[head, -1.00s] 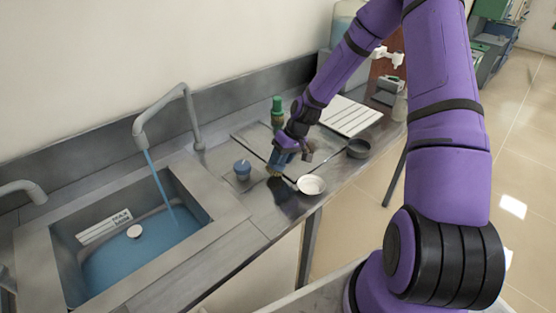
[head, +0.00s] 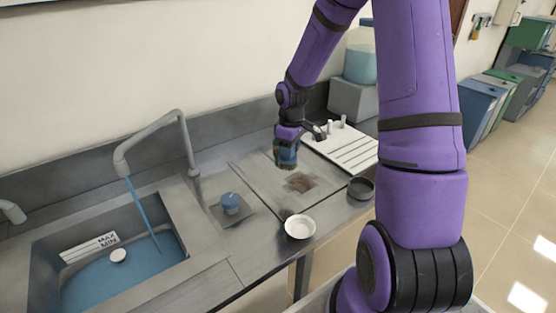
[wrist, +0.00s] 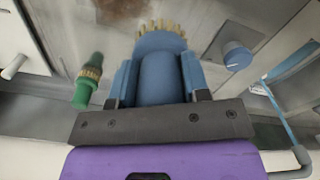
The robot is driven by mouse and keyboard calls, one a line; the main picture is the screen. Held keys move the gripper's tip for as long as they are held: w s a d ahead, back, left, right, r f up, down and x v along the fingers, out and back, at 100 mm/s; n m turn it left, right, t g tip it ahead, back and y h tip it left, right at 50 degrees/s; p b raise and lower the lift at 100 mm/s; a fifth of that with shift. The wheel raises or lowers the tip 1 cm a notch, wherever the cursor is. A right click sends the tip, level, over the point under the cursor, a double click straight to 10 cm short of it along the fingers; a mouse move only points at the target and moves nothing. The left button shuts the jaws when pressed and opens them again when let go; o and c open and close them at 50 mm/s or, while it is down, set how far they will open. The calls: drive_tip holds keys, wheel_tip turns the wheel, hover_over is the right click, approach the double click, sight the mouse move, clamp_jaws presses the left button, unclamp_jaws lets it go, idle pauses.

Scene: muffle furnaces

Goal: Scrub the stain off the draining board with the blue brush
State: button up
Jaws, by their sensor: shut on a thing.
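My gripper (head: 287,146) is shut on the blue brush (head: 286,160), pointing down over the draining board (head: 262,184). In the wrist view the blue brush (wrist: 160,65) sits between the two fingers, with its pale bristles facing away from the palm. The brown stain (head: 300,183) is a patch on the flat steel board, in front of and slightly right of the brush in the head view. The stain (wrist: 115,10) also shows at the top edge of the wrist view. The brush looks apart from the stain; its exact height is hard to tell.
A white dish (head: 300,227) and a dark bowl (head: 361,188) stand near the counter's front edge. A blue-topped round thing (head: 230,203) is left of the board. A green-handled brush (wrist: 88,80) shows in the wrist view. The sink (head: 120,265) has a running tap.

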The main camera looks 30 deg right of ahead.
drive_tip(key=shift+d+r, duration=0.1)
drive_tip(key=shift+f, duration=2.4)
drive_tip(key=shift+w, duration=0.15)
